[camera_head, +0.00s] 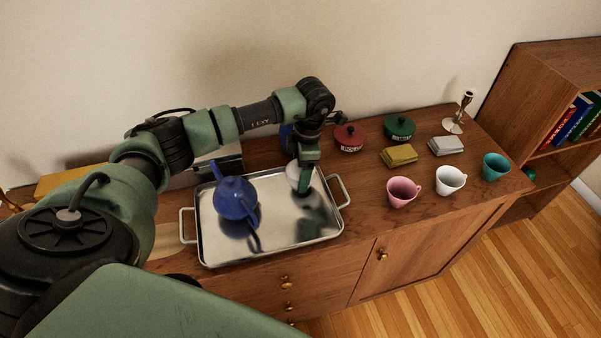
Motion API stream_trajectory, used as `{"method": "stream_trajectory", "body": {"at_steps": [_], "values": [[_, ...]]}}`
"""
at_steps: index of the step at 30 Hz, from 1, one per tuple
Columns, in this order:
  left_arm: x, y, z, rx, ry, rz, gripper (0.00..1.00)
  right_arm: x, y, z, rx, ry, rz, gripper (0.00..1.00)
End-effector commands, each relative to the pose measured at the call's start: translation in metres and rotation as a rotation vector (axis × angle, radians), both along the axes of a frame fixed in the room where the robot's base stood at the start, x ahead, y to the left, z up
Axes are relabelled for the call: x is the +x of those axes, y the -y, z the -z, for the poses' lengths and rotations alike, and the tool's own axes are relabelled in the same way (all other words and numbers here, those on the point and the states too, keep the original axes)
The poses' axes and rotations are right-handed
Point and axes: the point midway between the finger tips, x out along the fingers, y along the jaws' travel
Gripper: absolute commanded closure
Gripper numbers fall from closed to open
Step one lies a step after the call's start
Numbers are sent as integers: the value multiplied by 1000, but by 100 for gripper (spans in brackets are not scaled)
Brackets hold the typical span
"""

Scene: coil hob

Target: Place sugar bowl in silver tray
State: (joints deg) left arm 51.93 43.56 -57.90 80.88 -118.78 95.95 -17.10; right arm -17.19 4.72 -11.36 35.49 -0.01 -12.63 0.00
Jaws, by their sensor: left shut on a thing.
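The silver tray (275,238) lies on the wooden sideboard. A blue teapot (235,198) stands on its left part. My left gripper (303,186) is over the right back part of the tray, shut on a small white bowl (292,174), probably the sugar bowl. The bowl is partly hidden behind the green finger. I cannot tell whether it touches the tray. My right gripper is not in view.
A red lidded pot (350,137), a green lidded pot (399,127), yellow and white stacks (399,156) and a candlestick (460,112) stand right of the tray. Pink (402,192), white (450,181) and teal (495,167) cups line the front. The tray's front right is bare.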

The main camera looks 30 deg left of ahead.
Motion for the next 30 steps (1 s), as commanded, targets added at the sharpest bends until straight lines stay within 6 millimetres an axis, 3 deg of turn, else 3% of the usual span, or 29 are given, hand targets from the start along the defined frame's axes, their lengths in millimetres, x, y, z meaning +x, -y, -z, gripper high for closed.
{"method": "stream_trajectory", "body": {"at_steps": [5, 16, 17, 18, 30], "values": [[0, 1, 17, -1, 1, 1, 86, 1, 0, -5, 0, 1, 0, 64], [0, 0, 22, 0, 1, 0, 86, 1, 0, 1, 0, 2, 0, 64], [0, 0, 21, 0, 1, 1, 21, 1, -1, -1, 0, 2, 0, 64], [0, 0, 21, -1, 1, 0, 10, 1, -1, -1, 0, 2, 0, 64], [0, 0, 16, -1, 1, 0, 8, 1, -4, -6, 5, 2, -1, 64]]}}
